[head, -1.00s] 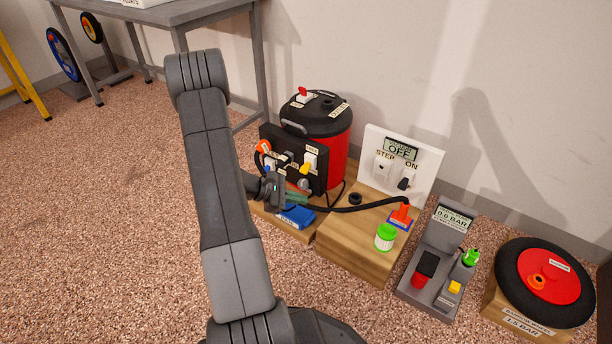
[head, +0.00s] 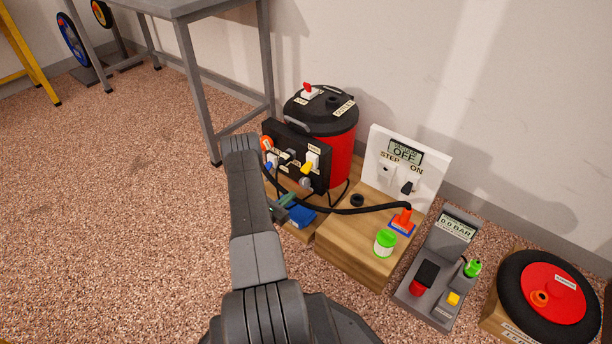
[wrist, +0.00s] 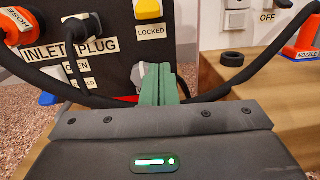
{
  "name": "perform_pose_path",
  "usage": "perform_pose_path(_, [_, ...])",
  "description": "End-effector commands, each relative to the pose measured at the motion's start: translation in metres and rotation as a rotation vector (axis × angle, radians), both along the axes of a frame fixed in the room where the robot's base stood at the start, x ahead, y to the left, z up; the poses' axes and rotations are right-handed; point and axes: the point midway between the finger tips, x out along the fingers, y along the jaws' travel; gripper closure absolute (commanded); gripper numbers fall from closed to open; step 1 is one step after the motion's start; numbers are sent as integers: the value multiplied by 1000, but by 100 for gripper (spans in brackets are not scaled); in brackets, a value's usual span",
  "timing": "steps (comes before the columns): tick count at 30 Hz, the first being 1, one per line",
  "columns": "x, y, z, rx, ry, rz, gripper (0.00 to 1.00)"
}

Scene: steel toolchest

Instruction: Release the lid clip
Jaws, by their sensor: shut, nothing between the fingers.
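The red canister (head: 338,155) has a black lid (head: 322,108) with a red lever on a white base (head: 309,92). On the black panel (head: 291,141) at its front is a yellow lever (head: 307,168) on a white plate. In the wrist view, the yellow lever (wrist: 147,9) sits above a "LOCKED" label (wrist: 151,32). I cannot tell which part is the lid clip. My gripper (head: 289,201) is shut and empty, low before the panel. In the wrist view its green fingertips (wrist: 159,72) are below the label and partly hide a grey-white knob.
A black hose (head: 345,210) runs from the panel to an orange nozzle (head: 403,219) on the wooden base (head: 343,248). A blue block (head: 300,216) lies below my fingers. A white switch box (head: 408,165) stands to the right. A grey bench (head: 190,8) stands behind left.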

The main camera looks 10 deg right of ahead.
Motion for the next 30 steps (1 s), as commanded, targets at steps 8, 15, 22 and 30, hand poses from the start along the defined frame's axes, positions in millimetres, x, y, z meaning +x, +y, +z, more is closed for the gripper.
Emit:
perform_pose_path(8, [0,11,-13,-26,-5,59,100])
perform_pose_path(15, [0,11,-13,-26,-5,58,100])
perform_pose_path(22, [9,-1,-13,-27,-8,55,100])
perform_pose_path(30, [42,-45,-10,-26,-8,53,100])
